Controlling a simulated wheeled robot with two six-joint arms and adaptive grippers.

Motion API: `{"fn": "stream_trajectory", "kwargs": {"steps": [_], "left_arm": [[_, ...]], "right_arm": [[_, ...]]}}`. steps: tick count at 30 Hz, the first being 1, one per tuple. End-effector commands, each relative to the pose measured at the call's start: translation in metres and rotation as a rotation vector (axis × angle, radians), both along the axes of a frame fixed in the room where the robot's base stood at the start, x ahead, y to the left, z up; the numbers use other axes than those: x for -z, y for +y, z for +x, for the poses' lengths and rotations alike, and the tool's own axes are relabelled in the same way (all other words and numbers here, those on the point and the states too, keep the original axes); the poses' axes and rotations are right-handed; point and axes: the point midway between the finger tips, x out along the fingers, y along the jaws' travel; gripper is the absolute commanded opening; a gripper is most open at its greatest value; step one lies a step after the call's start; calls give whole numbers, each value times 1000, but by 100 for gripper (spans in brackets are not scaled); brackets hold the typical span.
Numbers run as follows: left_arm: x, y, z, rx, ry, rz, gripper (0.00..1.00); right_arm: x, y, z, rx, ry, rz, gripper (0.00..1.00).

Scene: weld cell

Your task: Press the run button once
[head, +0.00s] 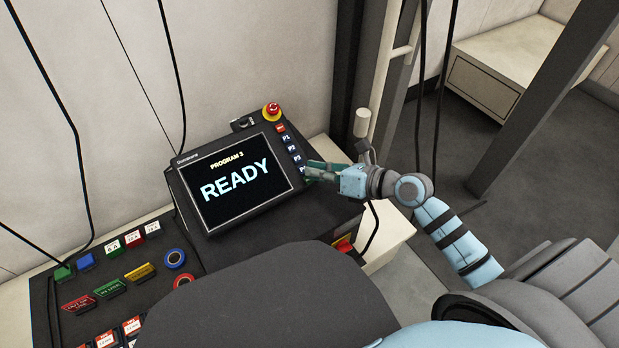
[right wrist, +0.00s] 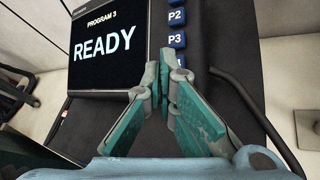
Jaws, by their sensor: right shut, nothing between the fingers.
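A tilted control pendant (head: 237,222) shows PROGRAM 3 and READY on its screen (head: 236,184). A column of small buttons runs down its right edge: a red one (head: 281,128) on top, then blue P1 (head: 286,138), P2 (head: 291,148) and P3 (head: 296,158). P3 (right wrist: 175,40) also shows in the right wrist view. A further blue button (right wrist: 181,61) below P3 is partly hidden by my fingers, its label unreadable. No button is readable as run. My right gripper (head: 308,171) is shut and empty, its tips beside that lowest button; contact cannot be told. My left gripper is out of view.
A red emergency-stop knob (head: 272,109) on a yellow base stands at the pendant's top right corner. A desk panel with several coloured buttons (head: 109,289) lies at lower left. Black cables hang nearby. A grey post (head: 550,90) stands at right.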

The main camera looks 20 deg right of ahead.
Motion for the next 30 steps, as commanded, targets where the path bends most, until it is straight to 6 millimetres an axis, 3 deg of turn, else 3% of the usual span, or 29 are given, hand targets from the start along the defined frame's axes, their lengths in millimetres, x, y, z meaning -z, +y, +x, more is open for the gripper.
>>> {"fn": "stream_trajectory", "kwargs": {"steps": [30], "left_arm": [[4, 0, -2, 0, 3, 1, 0]], "right_arm": [[7, 1, 4, 0, 0, 0, 0]]}}
